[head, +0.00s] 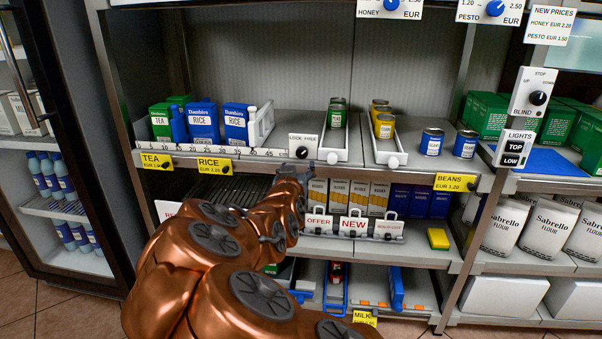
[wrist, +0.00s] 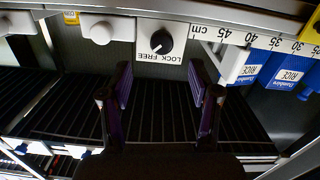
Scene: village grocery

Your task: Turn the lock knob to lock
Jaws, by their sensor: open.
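The lock knob is a black round knob (wrist: 161,41) on a white plate marked LOCK and FREE, which appears upside down in the wrist view. Its pale mark seems to point down and left, towards FREE. In the head view the plate (head: 303,139) sits on the shelf's front edge, with the knob small and dark at its lower part. My gripper (wrist: 160,84) is open and empty, with its two purple-padded fingers spread on either side below the plate in the wrist view. They do not touch the knob. In the head view my arm hides most of the gripper, just below the plate.
White pull handles (wrist: 102,33) of two narrow can trays stand beside the plate. A centimetre scale (head: 230,154) runs along the shelf edge. Rice boxes (head: 203,122) stand on the shelf above.

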